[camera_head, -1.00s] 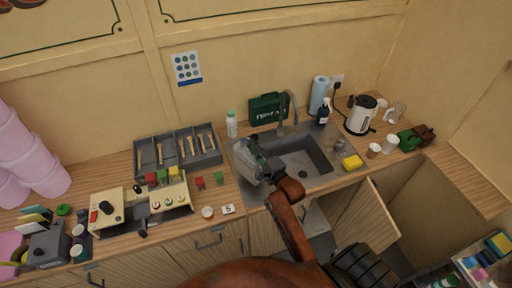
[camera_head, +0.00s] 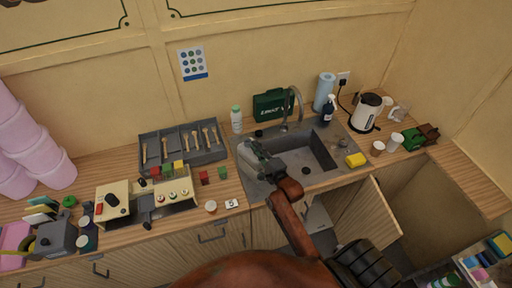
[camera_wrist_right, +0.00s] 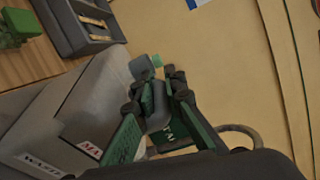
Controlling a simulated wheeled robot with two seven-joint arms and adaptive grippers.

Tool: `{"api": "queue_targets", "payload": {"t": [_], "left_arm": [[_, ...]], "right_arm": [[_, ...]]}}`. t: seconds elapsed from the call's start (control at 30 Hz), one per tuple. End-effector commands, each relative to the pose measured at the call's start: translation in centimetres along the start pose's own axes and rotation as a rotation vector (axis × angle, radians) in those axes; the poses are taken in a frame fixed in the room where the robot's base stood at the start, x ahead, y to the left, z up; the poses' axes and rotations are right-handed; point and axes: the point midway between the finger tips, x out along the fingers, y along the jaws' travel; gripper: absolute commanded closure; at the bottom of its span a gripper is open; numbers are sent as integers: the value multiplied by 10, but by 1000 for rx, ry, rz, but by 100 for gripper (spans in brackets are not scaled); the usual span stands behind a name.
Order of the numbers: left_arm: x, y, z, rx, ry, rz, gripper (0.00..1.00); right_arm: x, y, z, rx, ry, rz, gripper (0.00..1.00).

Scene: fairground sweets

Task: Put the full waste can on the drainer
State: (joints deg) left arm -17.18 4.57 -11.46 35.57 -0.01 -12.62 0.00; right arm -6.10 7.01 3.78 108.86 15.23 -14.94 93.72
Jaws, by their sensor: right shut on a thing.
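The waste can (camera_wrist_right: 75,115) is a grey box-like body with white labels, partly cut off at the left of the right wrist view. My right gripper (camera_wrist_right: 160,92) is shut on a grey part that looks like the can's handle. In the head view my right gripper (camera_head: 262,160) is over the left side of the steel sink unit, above the drainer (camera_head: 254,188). The gripper and arm largely hide the can there, and I cannot tell whether it touches the drainer. My left gripper is not in view.
The sink bowl (camera_head: 300,160) and tap (camera_head: 297,100) are right of the gripper. A white bottle with a green cap (camera_head: 237,123) and a green case (camera_head: 272,106) stand behind. A grey cutlery tray (camera_head: 155,155) is at left. A yellow sponge (camera_head: 356,160) lies at right.

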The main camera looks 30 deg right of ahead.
Motion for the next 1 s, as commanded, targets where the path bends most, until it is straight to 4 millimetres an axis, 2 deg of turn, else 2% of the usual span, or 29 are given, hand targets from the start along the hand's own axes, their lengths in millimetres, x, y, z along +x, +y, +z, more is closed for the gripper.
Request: {"api": "queue_targets", "payload": {"t": [0.03,0.07,0.3,0.63,0.77,1.0], "left_arm": [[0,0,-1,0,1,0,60],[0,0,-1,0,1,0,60],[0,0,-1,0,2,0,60],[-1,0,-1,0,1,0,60],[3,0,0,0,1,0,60],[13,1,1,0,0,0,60]], "right_arm": [[1,-4,1,-2,-2,-12,100],[0,2,0,0,1,1,89],[0,1,0,0,1,1,72],[0,-3,0,0,0,-1,72],[-16,0,-1,0,2,1,72],[-67,2,-1,1,2,3,72]]}}
